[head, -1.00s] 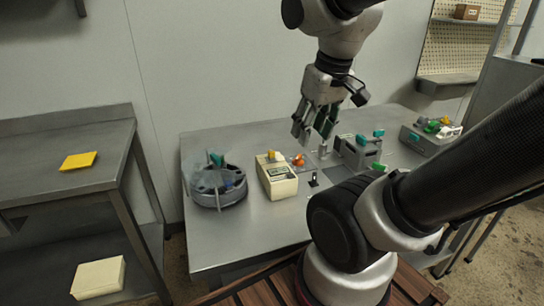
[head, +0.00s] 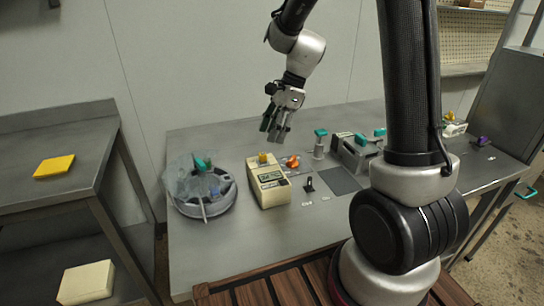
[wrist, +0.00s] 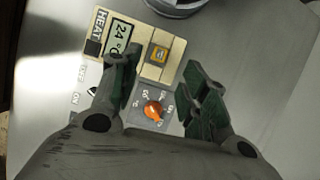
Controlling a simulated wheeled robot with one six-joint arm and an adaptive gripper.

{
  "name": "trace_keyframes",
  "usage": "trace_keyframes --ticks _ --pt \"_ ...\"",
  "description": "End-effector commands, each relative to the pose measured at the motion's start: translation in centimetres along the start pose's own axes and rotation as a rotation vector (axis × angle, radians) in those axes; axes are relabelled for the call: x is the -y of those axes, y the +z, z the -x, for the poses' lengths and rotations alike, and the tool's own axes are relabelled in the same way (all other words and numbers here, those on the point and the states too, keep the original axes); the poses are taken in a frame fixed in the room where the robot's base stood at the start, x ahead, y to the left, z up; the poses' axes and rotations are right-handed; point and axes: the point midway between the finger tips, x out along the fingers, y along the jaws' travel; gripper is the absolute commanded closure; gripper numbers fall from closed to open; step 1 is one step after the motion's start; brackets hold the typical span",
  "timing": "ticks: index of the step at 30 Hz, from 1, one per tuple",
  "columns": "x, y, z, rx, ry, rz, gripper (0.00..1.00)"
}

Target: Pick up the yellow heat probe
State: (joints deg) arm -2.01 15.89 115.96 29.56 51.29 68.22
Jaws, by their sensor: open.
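The yellow heat probe (head: 263,158) sits on the far end of a cream heat unit (head: 270,186) on the steel table. In the wrist view the probe (wrist: 158,54) is a small yellow block in a square seat, beside a display reading 24 °C on the heat unit (wrist: 134,32). My gripper (head: 274,132) is open and empty, above and slightly behind the unit in the head view. In the wrist view its two fingers (wrist: 162,85) are spread, with the probe seen beyond and between their tips.
An orange knob (head: 293,162) on a dial plate is close to the unit's right; it also shows between the fingers in the wrist view (wrist: 153,110). A round grey carousel (head: 207,208) stands left, with a clear cover. A post with a teal top (head: 320,146) stands right.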

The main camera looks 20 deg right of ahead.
Motion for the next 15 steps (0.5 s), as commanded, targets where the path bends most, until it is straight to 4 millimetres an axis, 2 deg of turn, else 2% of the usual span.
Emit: trace_keyframes --ticks 5,15 --pt "-0.1 0.0 -0.9 -0.001 0.001 -0.082 0.55" --pt "-0.2 0.2 -5.6 -0.003 0.003 -0.079 0.55"
